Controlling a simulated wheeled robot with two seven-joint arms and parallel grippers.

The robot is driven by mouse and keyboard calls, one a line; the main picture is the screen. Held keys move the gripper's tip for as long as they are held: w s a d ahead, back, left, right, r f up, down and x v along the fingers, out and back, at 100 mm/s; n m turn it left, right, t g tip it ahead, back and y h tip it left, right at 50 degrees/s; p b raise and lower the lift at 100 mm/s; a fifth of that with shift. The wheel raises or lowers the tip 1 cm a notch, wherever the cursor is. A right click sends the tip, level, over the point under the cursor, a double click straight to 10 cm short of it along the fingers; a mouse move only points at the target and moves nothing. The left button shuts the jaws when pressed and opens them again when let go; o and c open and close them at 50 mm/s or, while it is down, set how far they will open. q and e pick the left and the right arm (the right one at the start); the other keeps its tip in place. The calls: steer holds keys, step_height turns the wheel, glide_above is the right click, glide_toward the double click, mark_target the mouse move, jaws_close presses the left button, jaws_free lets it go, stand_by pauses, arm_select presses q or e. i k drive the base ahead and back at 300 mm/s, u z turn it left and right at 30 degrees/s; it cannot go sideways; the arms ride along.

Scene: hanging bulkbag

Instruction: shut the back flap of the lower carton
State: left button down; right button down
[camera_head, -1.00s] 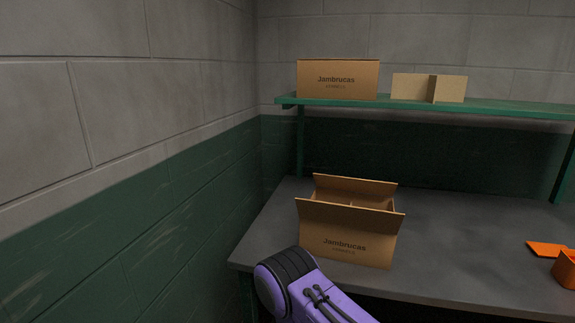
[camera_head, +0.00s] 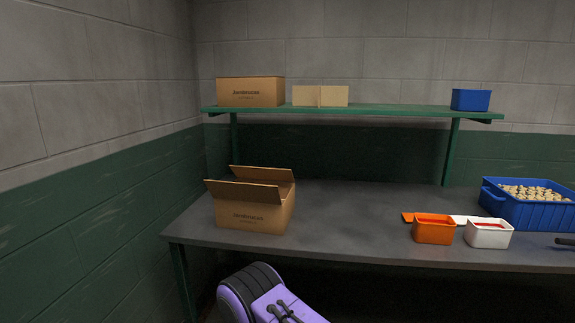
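The lower carton (camera_head: 248,217) is a brown printed box that stands upright on the left part of the grey table. Its back flap (camera_head: 262,173) is up and open, leaning away behind the opening. Its front flap (camera_head: 242,191) is also open and tilts out over the front face. The inside of the carton is mostly hidden by the front flap. One purple arm link of mine shows at the bottom, in front of the table and apart from the carton. Neither of my grippers is in view.
The grey table (camera_head: 350,220) is bare right of the carton. Farther right stand an orange bin (camera_head: 433,230), a white bin (camera_head: 488,234) and a blue crate (camera_head: 532,211) of pale pieces. A green shelf (camera_head: 385,111) above holds another closed carton (camera_head: 250,92). A wall stands left.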

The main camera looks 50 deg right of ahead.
mark_target(259, 174)
steer(key=z, duration=1.15)
